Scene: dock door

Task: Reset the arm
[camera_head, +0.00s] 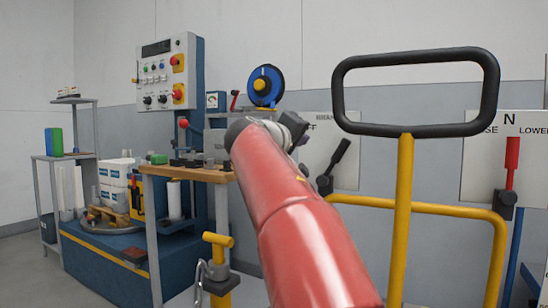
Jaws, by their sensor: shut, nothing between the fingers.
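My red arm link (290,205) rises from the bottom of the head view toward the middle and leans left. Grey and black joint parts show at its top. My gripper (294,126) shows only as a dark shape behind the top of the red link, in front of the wall panel. It is shut, and I see nothing held in it. The link hides most of it, and its fingertips cannot be made out clearly.
A black loop handle on a yellow post (403,215) stands close at right. A wooden-topped bench (190,174), a control box (166,75) and a blue reel (264,87) are at left and centre. Lever panels (480,170) line the wall. A yellow T-handle (218,240) stands low.

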